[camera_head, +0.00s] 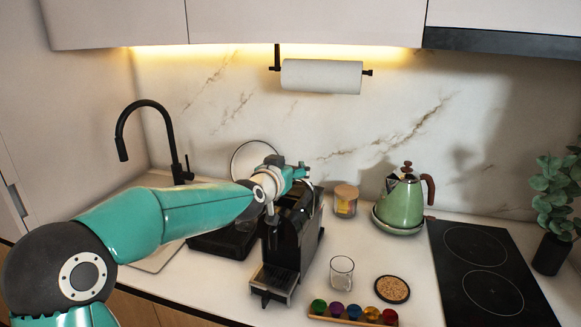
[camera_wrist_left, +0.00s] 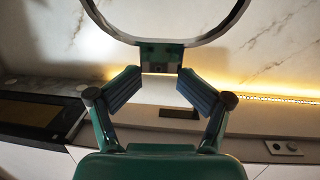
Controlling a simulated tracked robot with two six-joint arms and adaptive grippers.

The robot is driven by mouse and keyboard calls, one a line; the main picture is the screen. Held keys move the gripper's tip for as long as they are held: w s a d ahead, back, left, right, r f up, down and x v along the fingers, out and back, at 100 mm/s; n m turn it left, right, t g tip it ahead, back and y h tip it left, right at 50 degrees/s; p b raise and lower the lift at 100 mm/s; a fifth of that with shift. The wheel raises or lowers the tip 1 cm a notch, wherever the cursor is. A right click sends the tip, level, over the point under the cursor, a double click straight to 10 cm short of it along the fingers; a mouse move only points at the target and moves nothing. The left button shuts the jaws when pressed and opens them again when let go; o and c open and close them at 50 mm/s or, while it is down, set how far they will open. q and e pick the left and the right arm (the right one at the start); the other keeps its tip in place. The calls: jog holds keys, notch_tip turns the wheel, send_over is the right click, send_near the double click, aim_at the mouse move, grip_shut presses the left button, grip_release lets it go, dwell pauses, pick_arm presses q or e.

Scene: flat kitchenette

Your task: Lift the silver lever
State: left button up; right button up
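The black coffee machine (camera_head: 306,225) stands upright on the counter. In the left wrist view its silver lever (camera_wrist_left: 162,50) shows as a shiny curved loop with a flat front piece that mirrors teal. My left gripper (camera_head: 299,173) is at the top of the machine and hides most of the lever in the head view. In the left wrist view the left gripper's two fingers (camera_wrist_left: 160,74) are spread apart, with the flat front piece in line with the gap between their tips. Whether they touch it I cannot tell. My right gripper is in neither view.
Right of the machine are a glass (camera_head: 342,273), a lidded jar (camera_head: 345,201) and a green kettle (camera_head: 401,203). A holder with several coloured capsules (camera_head: 354,312) lies in front. A paper roll (camera_head: 321,76) hangs above. A black faucet (camera_head: 150,105) stands at the left.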

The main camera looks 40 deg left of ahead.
pick_arm(q)
jog(key=v, duration=1.2)
dwell(0.3)
